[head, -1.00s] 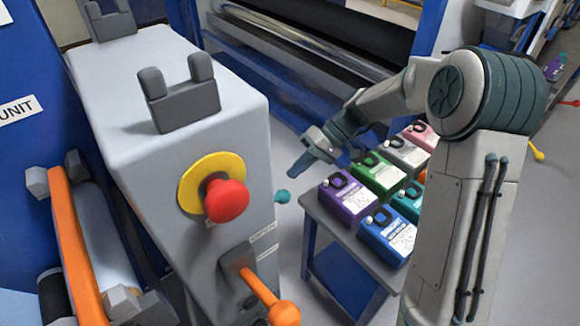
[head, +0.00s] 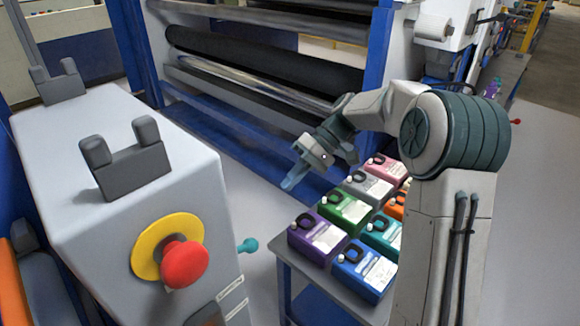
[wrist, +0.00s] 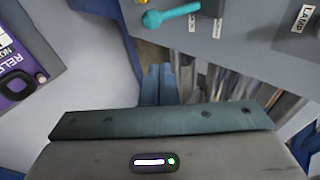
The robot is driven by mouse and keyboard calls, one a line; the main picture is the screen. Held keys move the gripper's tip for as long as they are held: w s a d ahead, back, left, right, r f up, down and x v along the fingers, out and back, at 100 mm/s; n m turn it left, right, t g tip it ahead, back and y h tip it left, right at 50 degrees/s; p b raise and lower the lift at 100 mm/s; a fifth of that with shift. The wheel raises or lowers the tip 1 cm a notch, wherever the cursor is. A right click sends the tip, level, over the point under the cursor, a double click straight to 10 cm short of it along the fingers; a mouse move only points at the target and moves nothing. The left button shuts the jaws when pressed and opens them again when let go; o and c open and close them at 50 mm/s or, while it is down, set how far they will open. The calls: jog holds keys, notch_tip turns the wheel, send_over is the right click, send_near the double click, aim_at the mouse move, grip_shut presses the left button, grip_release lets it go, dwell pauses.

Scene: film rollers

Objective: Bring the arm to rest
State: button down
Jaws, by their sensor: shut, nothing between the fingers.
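My gripper (head: 291,180) is at the end of my bent arm in the head view, in the air left of the table with the coloured jugs. Its fingers are together and hold nothing. In the wrist view the blue fingers (wrist: 160,84) show side by side past the palm edge. My arm (head: 375,108) reaches left from my column and bends down at the wrist. No object touches the gripper.
Several jugs, among them a purple one (head: 317,234) and a blue one (head: 362,270), stand on a grey table (head: 316,287). A grey cabinet with a red button (head: 184,264) stands at left. A teal-knobbed lever (head: 249,245) juts from it. Rollers (head: 262,58) stand behind.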

jog(key=s+d+m+t+h, duration=0.3)
jog(key=s+d, duration=0.3)
jog(key=s, duration=0.5)
jog(key=s+d+m+t+h, duration=0.4)
jog(key=s+d, duration=0.3)
jog(key=s, duration=0.4)
jog(key=shift+s+d+f+m+t+h, duration=0.3)
jog(key=shift+f+t+h, duration=0.15)
jog(key=shift+h, duration=0.35)
